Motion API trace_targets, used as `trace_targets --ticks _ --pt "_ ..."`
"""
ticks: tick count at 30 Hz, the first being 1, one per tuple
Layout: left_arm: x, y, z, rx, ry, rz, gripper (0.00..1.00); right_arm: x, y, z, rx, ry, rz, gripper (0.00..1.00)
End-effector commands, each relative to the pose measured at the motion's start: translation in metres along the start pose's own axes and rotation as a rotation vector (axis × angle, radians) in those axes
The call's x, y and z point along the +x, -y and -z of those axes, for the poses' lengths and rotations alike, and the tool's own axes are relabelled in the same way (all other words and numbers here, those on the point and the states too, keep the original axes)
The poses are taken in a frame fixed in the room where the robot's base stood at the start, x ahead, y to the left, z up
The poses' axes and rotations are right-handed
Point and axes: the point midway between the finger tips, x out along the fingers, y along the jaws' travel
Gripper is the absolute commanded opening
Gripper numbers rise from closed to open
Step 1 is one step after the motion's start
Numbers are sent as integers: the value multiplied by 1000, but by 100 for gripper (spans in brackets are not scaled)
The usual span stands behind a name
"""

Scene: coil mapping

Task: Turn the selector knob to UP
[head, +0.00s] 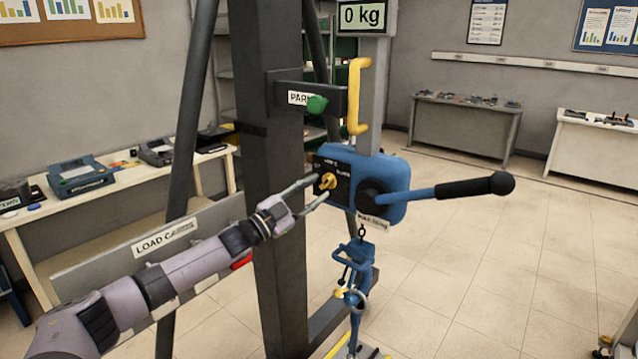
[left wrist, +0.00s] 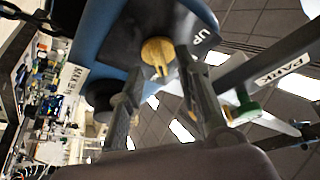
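The yellow selector knob (head: 328,181) sits on the black panel on the left face of the blue lever hoist (head: 396,177). In the left wrist view, the knob (left wrist: 157,50) has a raised grip, and the UP label (left wrist: 203,37) is to its right. My left gripper (head: 321,187) is at the panel, close to the knob. In the left wrist view, its two fingers (left wrist: 159,62) are spread, with the knob between or just beyond their tips. I cannot tell whether either finger touches it. My right gripper is out of view.
A dark steel post (head: 275,220) stands just left of the hoist. The PARK arm (head: 300,98) with a green knob (head: 317,104) is above. The hoist's lever (head: 460,188) sticks out right. A chain and blue clamp (head: 355,285) hang below.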

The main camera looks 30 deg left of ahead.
Motion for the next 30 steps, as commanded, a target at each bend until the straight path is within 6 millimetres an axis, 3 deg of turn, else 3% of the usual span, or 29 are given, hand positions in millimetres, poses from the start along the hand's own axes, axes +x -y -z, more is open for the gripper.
trace_targets --ticks 6,16,30 --pt "17 1 1 1 -1 0 31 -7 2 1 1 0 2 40" --pt "19 0 0 1 -1 -1 31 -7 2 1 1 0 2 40" --pt "19 0 0 1 -1 -1 0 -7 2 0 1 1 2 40"
